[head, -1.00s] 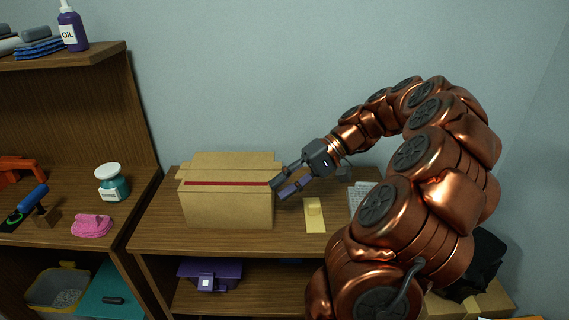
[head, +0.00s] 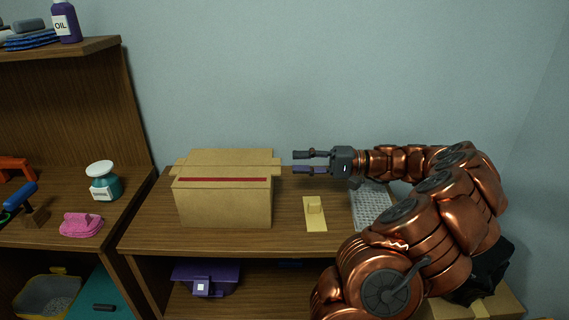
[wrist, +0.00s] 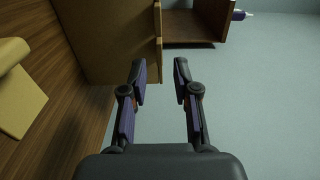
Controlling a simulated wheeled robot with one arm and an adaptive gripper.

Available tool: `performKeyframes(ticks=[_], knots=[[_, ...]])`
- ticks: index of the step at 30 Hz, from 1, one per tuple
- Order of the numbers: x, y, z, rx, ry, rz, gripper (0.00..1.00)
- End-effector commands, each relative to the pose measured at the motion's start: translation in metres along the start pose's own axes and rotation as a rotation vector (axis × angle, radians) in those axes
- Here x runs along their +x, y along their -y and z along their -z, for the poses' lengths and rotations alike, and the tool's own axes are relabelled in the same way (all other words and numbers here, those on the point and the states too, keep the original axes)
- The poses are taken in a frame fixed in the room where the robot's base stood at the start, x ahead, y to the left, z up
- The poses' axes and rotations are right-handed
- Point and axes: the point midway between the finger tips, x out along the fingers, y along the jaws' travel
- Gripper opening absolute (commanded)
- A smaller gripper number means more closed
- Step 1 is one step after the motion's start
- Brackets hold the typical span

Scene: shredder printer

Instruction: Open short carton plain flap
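A tan cardboard carton (head: 224,205) stands on the wooden shelf top, with a dark red stripe along its upper front. Plain tan flaps (head: 228,157) show at its top, raised at the back and jutting out a little at both sides. Whether its inside is uncovered, I cannot tell. My gripper (head: 298,162) is level, just right of the carton's top, pointing left at it, apart from it. In the wrist view the carton wall (wrist: 112,45) is upper left, its edge just ahead of the fingers. My gripper (wrist: 160,68) is open with nothing between its fingers.
A wooden shelf unit (head: 85,105) rises on the left, holding a teal jar (head: 105,185). Above the carton is free space before the wall.

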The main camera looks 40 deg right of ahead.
Motion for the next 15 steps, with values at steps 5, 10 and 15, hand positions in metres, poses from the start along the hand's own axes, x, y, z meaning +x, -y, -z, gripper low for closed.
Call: performKeyframes(ticks=[5,10,15], knots=[[0.027,-0.001,-0.002,0.003,0.006,-0.001,0.30],[0.043,-0.001,0.000,0.000,0.000,-0.003,0.30],[0.046,0.000,0.000,0.000,-0.001,-0.003,0.30]])
